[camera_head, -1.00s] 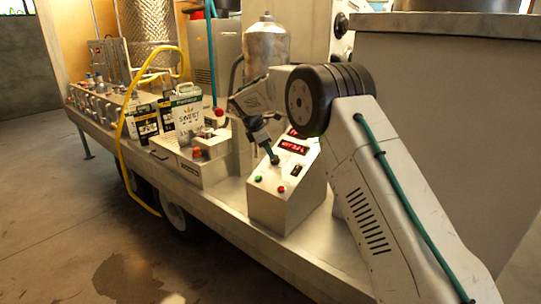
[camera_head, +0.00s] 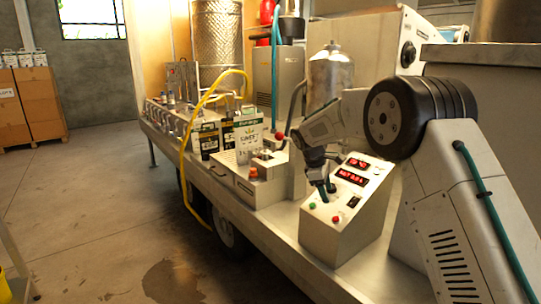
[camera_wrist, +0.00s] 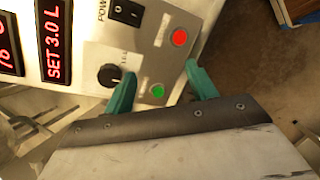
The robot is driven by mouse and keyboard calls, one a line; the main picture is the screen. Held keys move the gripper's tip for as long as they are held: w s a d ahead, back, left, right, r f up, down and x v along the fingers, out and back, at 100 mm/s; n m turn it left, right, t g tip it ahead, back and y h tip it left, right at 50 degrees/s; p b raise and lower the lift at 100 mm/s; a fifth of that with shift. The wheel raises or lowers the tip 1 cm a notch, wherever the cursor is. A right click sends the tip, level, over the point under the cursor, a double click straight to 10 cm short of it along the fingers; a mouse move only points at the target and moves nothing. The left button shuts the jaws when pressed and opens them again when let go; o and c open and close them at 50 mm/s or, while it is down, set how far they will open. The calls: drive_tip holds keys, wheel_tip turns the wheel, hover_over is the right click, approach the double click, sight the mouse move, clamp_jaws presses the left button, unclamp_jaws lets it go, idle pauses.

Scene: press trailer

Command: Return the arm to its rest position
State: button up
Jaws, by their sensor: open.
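My arm reaches from the right side of the head view, over the trailer, with its elbow high and its wrist bent down. My gripper (camera_head: 328,186) is at the sloped face of a white control box (camera_head: 340,232). In the wrist view, its two teal fingers (camera_wrist: 160,92) are spread apart with nothing between them. They are over the panel, by a black knob (camera_wrist: 109,75), a green button (camera_wrist: 158,91) and a red button (camera_wrist: 179,37). A red display there reads "SET 3.0 L". I cannot tell whether the fingertips touch the panel.
A large grey bin (camera_head: 488,110) stands at right.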

drive_tip(key=s+d+r+m+y, duration=0.1)
drive_tip(key=s+d+r+m, duration=0.1)
drive_tip(key=s, duration=1.5)
drive_tip(key=s+d+r+m+y, duration=0.2)
drive_tip(key=s+r+m, duration=0.3)
drive_tip(key=s, duration=1.3)
drive_tip(key=s+d+r+m+y, duration=0.1)
drive_tip(key=s+r+m, duration=0.3)
drive_tip(key=s, duration=1.3)
drive_tip(key=shift+s+d+m+t, duration=0.4)
drive_tip(key=shift+d+m, duration=0.1)
drive_tip(key=shift+m, duration=0.7)
